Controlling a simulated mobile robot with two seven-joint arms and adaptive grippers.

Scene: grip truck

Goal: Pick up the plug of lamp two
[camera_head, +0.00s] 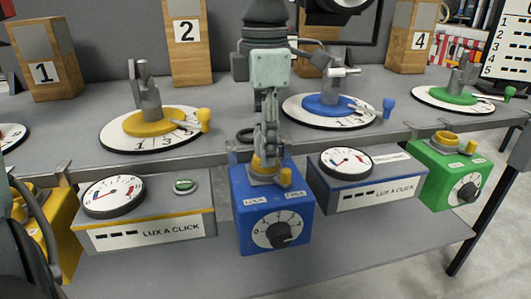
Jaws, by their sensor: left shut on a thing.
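My left gripper (266,150) reaches down in the middle of the view, over the top of a blue box (276,212). Its fingers are close together on a small plug (263,168) at the yellow-rimmed socket on that box. The fingers hide most of the plug, and I cannot tell whether it is still seated in the socket. A wooden block marked 2 (188,40) stands behind at the upper left. My right gripper is not in view.
A grey bench (225,115) carries yellow (150,124), blue (331,104) and green (455,97) dials with metal posts. Two grey meter boxes, left (145,215) and right (370,180), flank the blue box closely. A green box (445,175) stands farther right.

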